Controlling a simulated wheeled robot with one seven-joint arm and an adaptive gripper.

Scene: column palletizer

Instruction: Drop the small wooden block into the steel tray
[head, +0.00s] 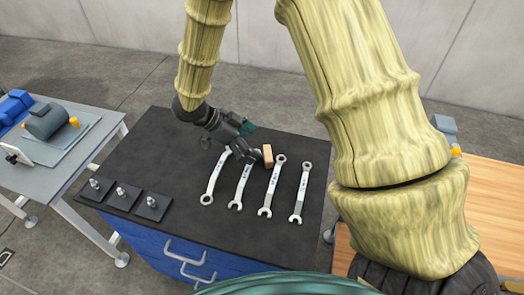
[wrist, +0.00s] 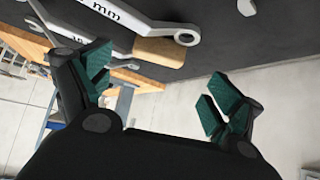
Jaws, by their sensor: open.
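The small wooden block (head: 267,156) is on the black table mat, at the top ends of the wrenches. In the wrist view the block (wrist: 158,50) lies beyond my fingertips, beside a wrench's ring end. My gripper (head: 250,142) is low over the mat, just left of the block. In the wrist view my gripper (wrist: 160,88) has its green-padded fingers spread wide with nothing between them. I cannot make out a steel tray in either view.
Several wrenches (head: 270,190) lie side by side on the black-topped bench (head: 150,140). Small black plates with metal studs (head: 121,196) sit at its left. A grey table (head: 60,170) with a motor stands left, and a wood-topped table (head: 500,195) right.

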